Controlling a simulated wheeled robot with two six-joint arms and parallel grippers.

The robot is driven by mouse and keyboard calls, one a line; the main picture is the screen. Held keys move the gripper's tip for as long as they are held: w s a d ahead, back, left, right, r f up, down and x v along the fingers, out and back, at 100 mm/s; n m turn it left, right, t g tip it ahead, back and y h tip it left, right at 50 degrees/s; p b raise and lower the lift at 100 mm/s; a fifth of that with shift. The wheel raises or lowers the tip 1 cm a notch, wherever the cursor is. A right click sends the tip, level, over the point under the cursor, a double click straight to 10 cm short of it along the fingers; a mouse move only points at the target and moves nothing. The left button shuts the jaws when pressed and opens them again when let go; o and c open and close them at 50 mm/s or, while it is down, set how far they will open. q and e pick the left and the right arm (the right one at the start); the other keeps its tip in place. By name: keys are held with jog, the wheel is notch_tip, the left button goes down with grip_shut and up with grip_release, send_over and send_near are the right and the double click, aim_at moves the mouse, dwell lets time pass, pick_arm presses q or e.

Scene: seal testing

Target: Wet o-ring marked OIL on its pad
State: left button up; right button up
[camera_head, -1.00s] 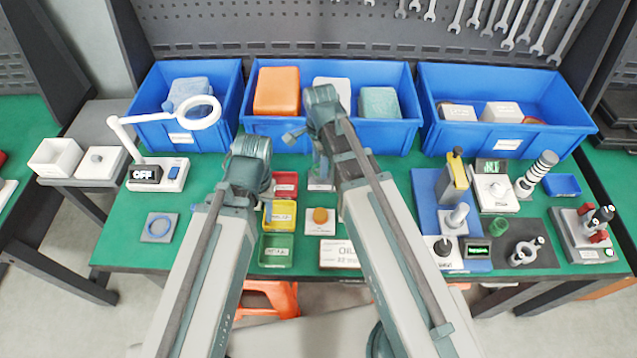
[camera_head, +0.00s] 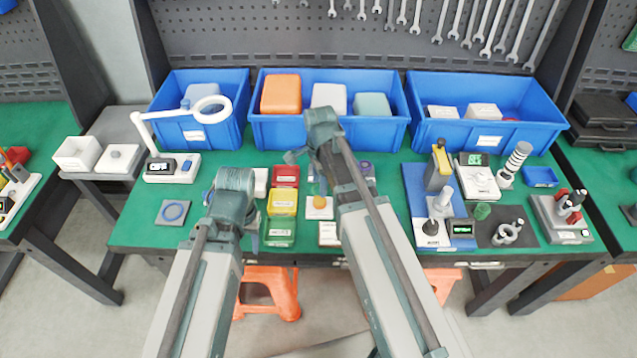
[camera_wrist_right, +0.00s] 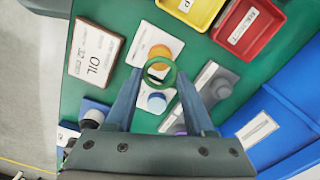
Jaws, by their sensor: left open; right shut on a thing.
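My right gripper (camera_wrist_right: 158,78) is shut on a green o-ring (camera_wrist_right: 174,77), held at its fingertips in the right wrist view. Beyond the ring lies an orange round pad (camera_wrist_right: 162,50) on a white plate, which also shows in the head view (camera_head: 320,202). A blue round pad (camera_wrist_right: 157,103) sits beside it, partly hidden by the ring and fingers. Whether the ring touches either pad I cannot tell.
Yellow (camera_head: 283,201), red (camera_head: 285,175) and green (camera_head: 279,232) trays stand between my arms. A blue ring (camera_head: 173,212) lies on a grey mat at left. Blue bins (camera_head: 330,133) line the back. Testing devices (camera_head: 430,205) crowd the right side.

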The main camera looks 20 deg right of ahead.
aim_at(320, 200)
jog(key=shift+f+b, duration=1.95)
jog(key=shift+f, duration=0.1)
jog(key=shift+s+f+b, duration=0.1)
jog(key=shift+f+b, duration=0.3)
dwell(0.7)
notch_tip(320, 200, up, 5)
jog(key=p, duration=0.5)
dwell(0.4)
